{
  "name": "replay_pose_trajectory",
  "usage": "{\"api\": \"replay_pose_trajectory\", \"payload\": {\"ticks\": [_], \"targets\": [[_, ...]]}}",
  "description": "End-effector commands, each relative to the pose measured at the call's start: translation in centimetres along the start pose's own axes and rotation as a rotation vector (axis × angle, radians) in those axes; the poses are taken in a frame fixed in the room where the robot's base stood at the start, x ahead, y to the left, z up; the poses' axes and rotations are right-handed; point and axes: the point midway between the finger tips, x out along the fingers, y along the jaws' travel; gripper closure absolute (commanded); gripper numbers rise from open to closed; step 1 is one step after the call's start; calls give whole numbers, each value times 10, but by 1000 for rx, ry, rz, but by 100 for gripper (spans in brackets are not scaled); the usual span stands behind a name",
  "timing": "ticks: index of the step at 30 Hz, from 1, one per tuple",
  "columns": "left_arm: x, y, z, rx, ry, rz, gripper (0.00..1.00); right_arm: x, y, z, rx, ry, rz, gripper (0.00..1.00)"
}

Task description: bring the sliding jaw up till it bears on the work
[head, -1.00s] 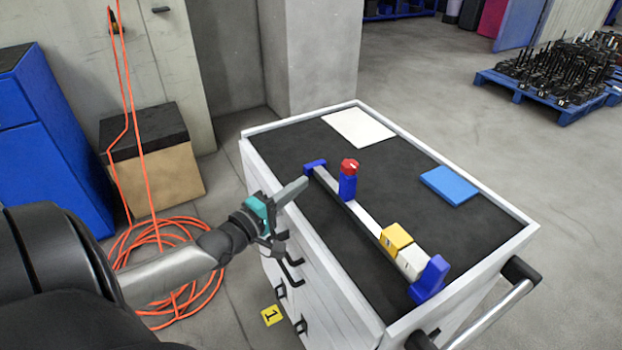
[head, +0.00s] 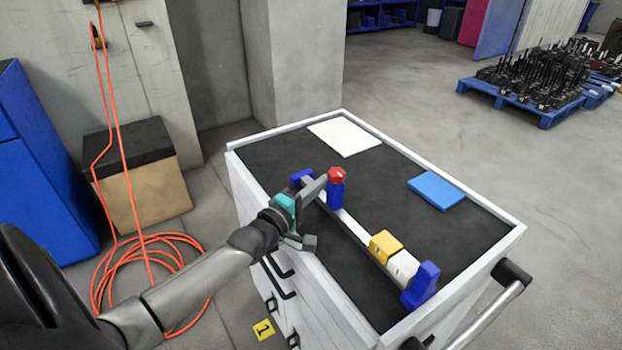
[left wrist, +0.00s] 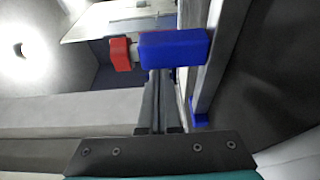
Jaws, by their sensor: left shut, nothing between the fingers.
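The sliding jaw (head: 337,194) is an upright blue block with a red knob (head: 337,173) on top. It sits on a pale bar (head: 356,232) near the bar's far blue end (head: 301,176). The work, a yellow block (head: 384,246) and a white block (head: 403,265), stands against the near blue end jaw (head: 421,284). A long gap lies between sliding jaw and work. My left gripper (head: 321,184) is shut and empty, its tips just left of the sliding jaw; contact is unclear. In the left wrist view the blue jaw (left wrist: 173,47) lies ahead of the fingers.
The bar lies on a white cart's dark top (head: 275,155) with a raised rim. A white sheet (head: 344,137) and a blue pad (head: 436,191) lie beyond it. The dark surface right of the bar is largely clear. An orange cable (head: 150,262) lies on the floor.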

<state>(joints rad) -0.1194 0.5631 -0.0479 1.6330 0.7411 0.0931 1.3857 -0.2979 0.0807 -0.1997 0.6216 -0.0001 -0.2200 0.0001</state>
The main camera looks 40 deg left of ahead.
Motion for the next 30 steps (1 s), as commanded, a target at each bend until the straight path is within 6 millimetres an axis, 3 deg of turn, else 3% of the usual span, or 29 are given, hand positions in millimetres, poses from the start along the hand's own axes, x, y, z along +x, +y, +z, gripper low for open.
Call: {"api": "replay_pose_trajectory", "payload": {"ticks": [19, 23, 30], "targets": [[-5, 1, 12, -2, 1, -1, 100, -8, 0, 0, 0, -2, -1, 100], [-11, 3, 30, -6, 0, -1, 100, -22, 0, -1, 0, -2, -1, 100], [-28, 4, 78, -7, -2, -3, 100, -52, 0, -2, 0, -4, -1, 100]]}}
